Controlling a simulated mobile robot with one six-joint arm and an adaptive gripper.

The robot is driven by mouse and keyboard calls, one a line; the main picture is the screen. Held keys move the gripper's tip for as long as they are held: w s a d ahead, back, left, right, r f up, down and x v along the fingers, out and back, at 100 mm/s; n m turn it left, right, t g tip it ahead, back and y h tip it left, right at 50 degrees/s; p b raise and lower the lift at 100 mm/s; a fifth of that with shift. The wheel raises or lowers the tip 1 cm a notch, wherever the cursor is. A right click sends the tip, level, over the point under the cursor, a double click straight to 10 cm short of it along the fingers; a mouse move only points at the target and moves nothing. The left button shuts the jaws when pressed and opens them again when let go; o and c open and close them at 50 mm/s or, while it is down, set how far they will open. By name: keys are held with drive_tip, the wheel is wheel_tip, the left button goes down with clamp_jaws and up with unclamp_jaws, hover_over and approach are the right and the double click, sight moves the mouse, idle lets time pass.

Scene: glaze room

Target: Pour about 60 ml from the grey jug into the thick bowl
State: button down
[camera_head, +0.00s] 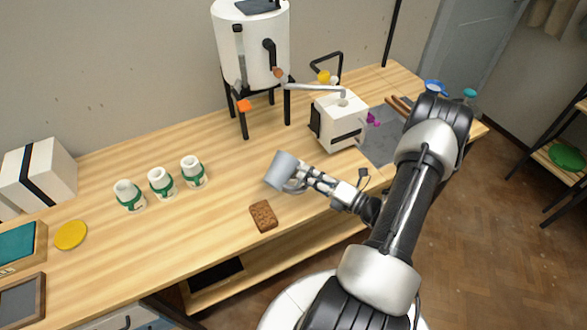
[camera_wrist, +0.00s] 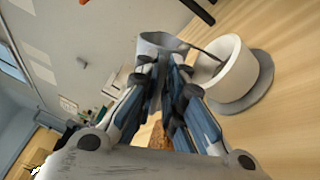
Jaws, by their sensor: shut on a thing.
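The grey jug (camera_head: 281,169) is in the middle of the head view, tilted. My gripper (camera_head: 303,178) is shut on its handle side from the right and holds it over the wooden table. In the wrist view a grey curved part of the jug (camera_wrist: 160,42) lies at my fingertips (camera_wrist: 165,75). Right of them is a pale, thick-walled round vessel (camera_wrist: 235,78) with a grey disc at its base; I cannot tell if this is the thick bowl or the jug's body. No separate thick bowl is clearly recognisable in the head view. The jug's contents are not visible.
A brown sponge-like block (camera_head: 263,216) lies just below the jug. Three white cups with green bands (camera_head: 162,181) stand left. A white box-shaped machine (camera_head: 340,122) and a white tank on legs (camera_head: 253,45) stand behind. A yellow disc (camera_head: 71,235) lies far left. Table between cups and jug is clear.

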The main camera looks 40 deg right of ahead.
drive_tip(key=shift+d+r+m, duration=0.1)
drive_tip(key=shift+r+m, duration=0.05)
drive_tip(key=shift+m, duration=0.35)
idle(0.8)
drive_tip(key=shift+d+f+m, duration=0.1)
drive_tip(key=shift+f+m, duration=0.15)
drive_tip(key=shift+m, duration=0.05)
idle(0.5)
drive_tip(key=n, duration=0.3)
drive_tip(key=a+r+n, duration=0.1)
drive_tip(key=shift+s+n, duration=0.1)
drive_tip(key=shift+n, duration=0.3)
idle(0.5)
drive_tip(key=shift+n, duration=0.7)
drive_tip(key=shift+a+n, duration=0.15)
drive_tip(key=shift+n, duration=0.25)
